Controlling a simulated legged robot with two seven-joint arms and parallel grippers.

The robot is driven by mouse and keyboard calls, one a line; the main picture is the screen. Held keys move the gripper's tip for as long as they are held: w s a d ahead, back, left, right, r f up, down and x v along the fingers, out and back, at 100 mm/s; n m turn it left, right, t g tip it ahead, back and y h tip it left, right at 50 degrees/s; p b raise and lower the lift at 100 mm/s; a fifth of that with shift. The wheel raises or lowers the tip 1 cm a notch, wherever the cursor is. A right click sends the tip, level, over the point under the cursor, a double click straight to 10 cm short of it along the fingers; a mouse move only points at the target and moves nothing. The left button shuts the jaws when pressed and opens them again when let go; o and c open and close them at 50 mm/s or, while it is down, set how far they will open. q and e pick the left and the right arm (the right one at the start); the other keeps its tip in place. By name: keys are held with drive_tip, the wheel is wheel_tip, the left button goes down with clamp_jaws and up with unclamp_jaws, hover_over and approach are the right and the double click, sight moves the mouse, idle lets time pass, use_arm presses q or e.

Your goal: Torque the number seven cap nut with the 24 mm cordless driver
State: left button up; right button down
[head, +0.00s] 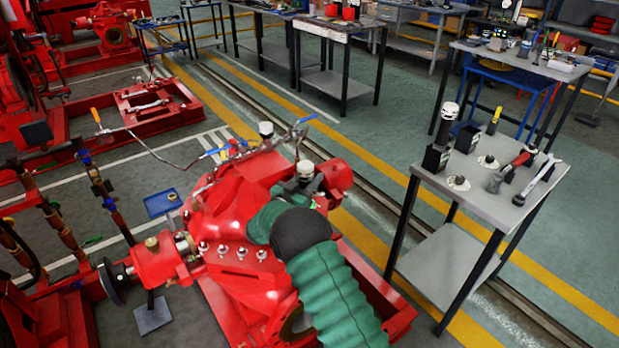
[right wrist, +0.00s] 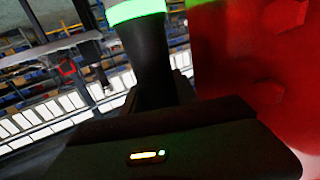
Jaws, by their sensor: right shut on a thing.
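The red pump casing (head: 240,205) fills the middle of the head view. Several cap nuts (head: 222,250) stand in a row on its near flange; I cannot read which is number seven. My right gripper (head: 309,185) is over the casing's right side, shut on an upright cordless driver with a pale top (head: 305,170). The driver's lower end is hidden, so I cannot tell whether it touches a nut. The right wrist view shows its black body (right wrist: 148,65) with a lit green band, close beside red metal. My left gripper is not in view.
A small grey table (head: 470,200) at the right holds another pale-topped driver (head: 448,115), a red-and-black tool (head: 522,160) and a long wrench (head: 541,178). Thin pipes with blue handles (head: 220,150) rise behind the casing. A blue tray (head: 163,203) lies on the floor.

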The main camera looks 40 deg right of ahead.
drive_tip(key=shift+f+b, duration=0.4)
drive_tip(key=shift+f, duration=0.25)
drive_tip(key=shift+r, duration=0.1)
drive_tip(key=shift+r+p, duration=0.1)
drive_tip(key=shift+p, duration=0.2)
drive_tip(key=shift+f, duration=0.35)
idle(0.6)
drive_tip(key=shift+s+a+f, duration=0.1)
drive_tip(key=shift+f, duration=0.05)
idle(0.9)
